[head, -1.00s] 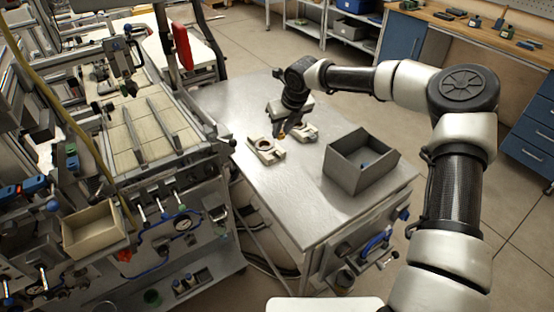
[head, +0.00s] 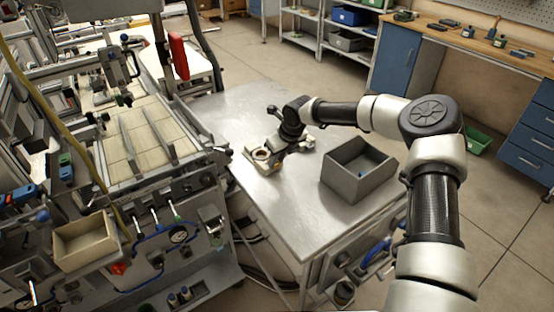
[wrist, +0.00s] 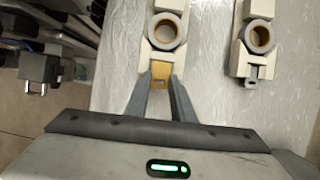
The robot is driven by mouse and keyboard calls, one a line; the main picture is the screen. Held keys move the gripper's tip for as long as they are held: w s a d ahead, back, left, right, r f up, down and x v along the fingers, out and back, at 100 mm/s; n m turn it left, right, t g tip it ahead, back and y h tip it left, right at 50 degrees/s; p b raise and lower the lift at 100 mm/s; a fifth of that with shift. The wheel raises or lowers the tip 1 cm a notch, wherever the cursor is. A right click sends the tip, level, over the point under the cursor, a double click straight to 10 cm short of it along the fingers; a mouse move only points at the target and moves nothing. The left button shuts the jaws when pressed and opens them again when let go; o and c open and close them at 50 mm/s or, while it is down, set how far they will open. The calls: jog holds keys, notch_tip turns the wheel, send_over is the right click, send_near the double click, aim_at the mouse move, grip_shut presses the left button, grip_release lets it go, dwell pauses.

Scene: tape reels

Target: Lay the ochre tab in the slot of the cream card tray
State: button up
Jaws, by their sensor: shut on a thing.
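The ochre tab (wrist: 161,71) is between the fingertips of my gripper (wrist: 160,84) in the wrist view. My gripper is shut on it. The tab lies at the near end of a cream card tray (wrist: 156,54), in line with its length. I cannot tell whether it rests in the slot or hovers just above. This tray carries a ring-shaped tape reel (wrist: 180,44). In the head view the same tray (head: 250,153) is on the metal table, with my gripper (head: 271,169) low at its near end. The tab is too small to make out there.
A second cream tray (wrist: 239,53) with a reel and a grey end piece stands to the right. A grey open box (head: 345,185) sits on the table's right part. A machine with a conveyor (head: 145,130) stands left. The table's (head: 285,215) front is clear.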

jog(key=shift+f, duration=0.4)
jog(key=o, duration=1)
jog(key=p+v, duration=0.1)
jog(key=v, duration=1.2)
jog(key=shift+w+a, duration=0.15)
